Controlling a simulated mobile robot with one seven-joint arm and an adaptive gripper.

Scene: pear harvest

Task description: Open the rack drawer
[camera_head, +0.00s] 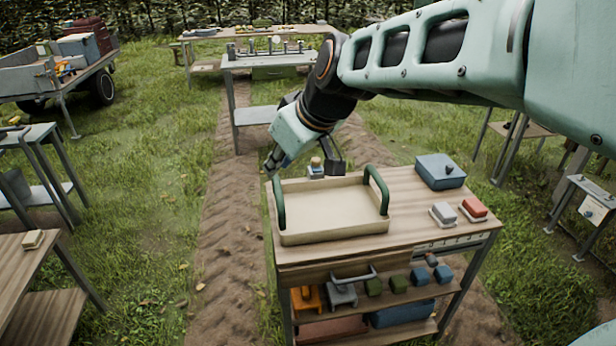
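The rack (283,257) is a wooden-topped bench with grey legs and shelves below, in the middle right of the head view. Just under its top, at the front, is a wooden drawer front (322,270) with a grey bar handle (354,277). The drawer looks shut or nearly so; I cannot tell exactly. My gripper (304,164) is over the far left part of the bench top, behind the tray and well away from the handle. Its fingers are spread apart.
A beige tray (335,234) with green handles stands on the bench, above the drawer. A blue box (440,171) and small red and white items are to its right. Tools and boxes fill the shelves below. Other tables and a trailer (40,80) stand around; a dirt path runs left.

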